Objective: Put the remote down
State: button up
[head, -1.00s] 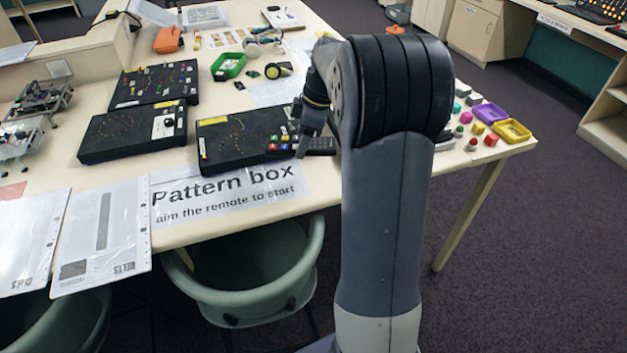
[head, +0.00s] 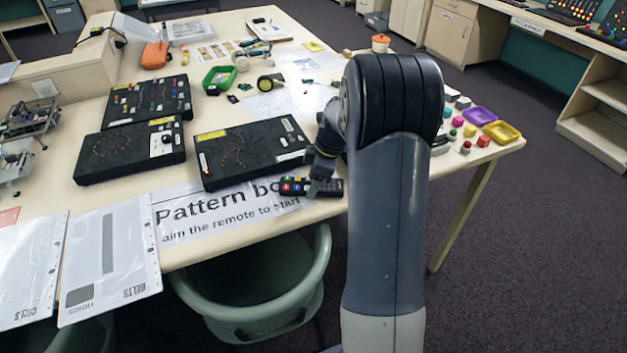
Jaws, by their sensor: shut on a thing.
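The remote (head: 294,187) is a black bar with coloured buttons at its left end. It is over the front edge area of the table, covering the end of the "Pattern box" label (head: 215,225). My gripper (head: 318,186) is shut on the remote near its middle, coming down from above. I cannot tell whether the remote touches the table. The black pattern box (head: 250,152) lies just behind and left of the remote. My arm hides part of the table to the right.
Two more black boxes (head: 130,150) (head: 148,98) lie to the left. A green tray (head: 219,78) and an orange pouch (head: 154,55) are further back. Purple (head: 479,116) and yellow (head: 501,132) trays with small coloured pieces stand on the right. A green chair (head: 250,285) is at the front.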

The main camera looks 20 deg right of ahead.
jog(key=shift+f, duration=0.35)
jog(key=o, duration=1)
jog(key=shift+o, duration=0.2)
jog(key=shift+r, duration=0.1)
jog(key=shift+r, duration=0.2)
jog(key=v, duration=1.1)
jog(key=shift+d+r+b, duration=0.2)
jog(key=shift+r+b, duration=0.15)
jog(key=shift+b, duration=0.05)
jog(key=shift+s, duration=0.1)
